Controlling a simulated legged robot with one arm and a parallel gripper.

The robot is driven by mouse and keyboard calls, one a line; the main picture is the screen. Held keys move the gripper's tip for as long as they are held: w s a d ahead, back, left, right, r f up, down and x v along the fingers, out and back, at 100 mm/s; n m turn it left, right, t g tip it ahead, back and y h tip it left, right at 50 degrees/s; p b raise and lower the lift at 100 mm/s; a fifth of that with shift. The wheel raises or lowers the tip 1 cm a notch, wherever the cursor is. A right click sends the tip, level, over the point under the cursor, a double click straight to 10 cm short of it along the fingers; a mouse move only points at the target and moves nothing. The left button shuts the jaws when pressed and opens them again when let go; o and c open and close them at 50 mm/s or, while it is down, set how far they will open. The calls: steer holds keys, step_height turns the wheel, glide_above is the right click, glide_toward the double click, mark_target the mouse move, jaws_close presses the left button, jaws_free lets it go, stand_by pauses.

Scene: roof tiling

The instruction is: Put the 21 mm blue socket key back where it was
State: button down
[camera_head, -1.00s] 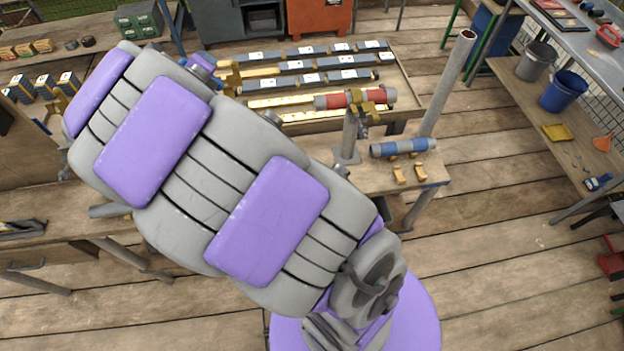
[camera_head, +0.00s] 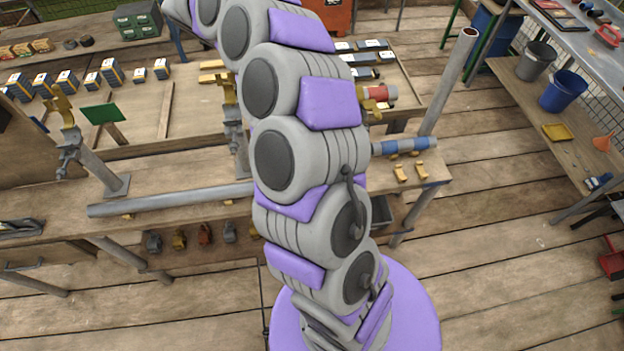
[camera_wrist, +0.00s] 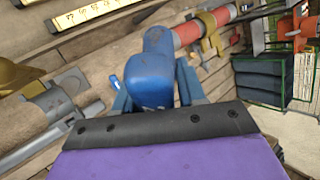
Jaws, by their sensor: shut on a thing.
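My gripper (camera_wrist: 157,92) shows in the wrist view, its blue fingers shut around a blue, round-ended thing (camera_wrist: 156,62), which I take to be the blue socket key. No size mark can be read on it, and its far end is hidden. In the head view my arm rises through the middle and leaves at the top edge, so neither gripper nor key shows there. The spot where the key was cannot be made out.
The workbench (camera_head: 190,170) carries a long grey pipe (camera_head: 170,200), a left stand with a yellow clamp (camera_head: 62,105) and a blue-grey tube (camera_head: 405,146). A red pipe (camera_head: 380,94) is partly behind my arm. Several small boxes (camera_head: 66,80) line the back left.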

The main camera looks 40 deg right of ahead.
steer(key=s+d+f+m+t+y+b, duration=0.1)
steer(key=s+d+f+m+y+b, duration=0.15)
steer(key=s+f+m+y, duration=0.9)
steer(key=f+m+t+b, duration=0.1)
steer(key=f, duration=0.7)
steer(key=w+f+m+h+b, duration=0.1)
steer(key=f+b, duration=0.1)
steer(key=f, duration=0.6)
steer(key=w+f+m+t+b, duration=0.1)
steer(key=f+m+b, duration=0.1)
steer(key=f, duration=0.7)
steer(key=shift+a+t, duration=0.3)
steer(key=c, duration=0.7)
jaws_free()
steer(key=shift+s, duration=0.1)
steer(key=shift+o, duration=0.2)
steer(key=shift+r, duration=0.1)
